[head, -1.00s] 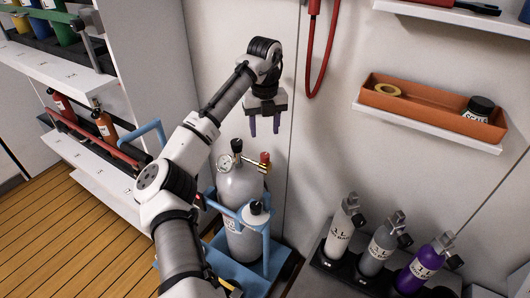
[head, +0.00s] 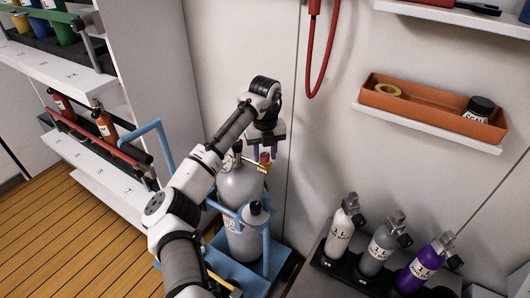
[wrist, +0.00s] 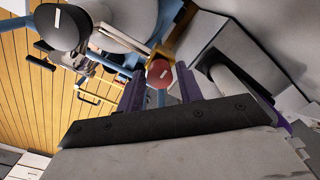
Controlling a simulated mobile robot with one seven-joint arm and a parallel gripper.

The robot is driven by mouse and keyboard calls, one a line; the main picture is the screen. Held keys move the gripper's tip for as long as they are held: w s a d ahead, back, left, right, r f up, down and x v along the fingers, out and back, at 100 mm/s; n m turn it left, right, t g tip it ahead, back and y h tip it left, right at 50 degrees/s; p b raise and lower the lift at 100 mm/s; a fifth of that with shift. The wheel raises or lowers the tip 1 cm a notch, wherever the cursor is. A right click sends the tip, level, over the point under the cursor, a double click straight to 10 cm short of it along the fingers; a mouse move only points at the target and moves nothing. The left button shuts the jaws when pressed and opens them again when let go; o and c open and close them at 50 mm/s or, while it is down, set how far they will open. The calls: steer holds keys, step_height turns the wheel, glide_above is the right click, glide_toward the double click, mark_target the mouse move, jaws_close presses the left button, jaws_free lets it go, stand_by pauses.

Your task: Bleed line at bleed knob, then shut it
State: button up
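The red bleed knob (head: 265,157) sits on a brass fitting at the top right of a grey gas cylinder (head: 240,190). In the wrist view the round red knob (wrist: 160,72) shows between the purple fingertips. My gripper (head: 265,152) is open, pointing down just over the knob. In the wrist view my gripper's fingers (wrist: 160,88) stand apart on either side of the knob. I cannot tell whether the fingertips reach down past its top; no contact shows. A black valve knob (wrist: 62,27) is at upper left there. My arm partly hides the cylinder top and gauge.
The cylinder stands in a blue frame (head: 266,245) close to the wall. A red hose (head: 317,75) hangs on the wall above. An orange tray (head: 430,108) and several small bottles (head: 382,248) are to the right. Shelves (head: 60,75) stand on the left.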

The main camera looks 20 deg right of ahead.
steer(key=c, duration=0.7)
steer(key=shift+o, duration=0.2)
steer(key=shift+r+n+p, duration=0.1)
steer(key=shift+n+p, duration=0.2)
steer(key=shift+p, duration=0.1)
steer(key=shift+r+n+p, duration=0.1)
steer(key=shift+n+p, duration=0.85)
steer(key=shift+n, duration=0.05)
steer(key=n+p, duration=0.3)
steer(key=n, duration=0.1)
steer(key=shift+n+p, duration=0.3)
steer(key=shift+p, duration=0.05)
steer(key=n+p, duration=0.4)
steer(key=n, duration=0.1)
steer(key=n+p, duration=0.3)
steer(key=n, duration=0.2)
steer(key=shift+n+p, duration=0.35)
steer(key=shift+n, duration=0.05)
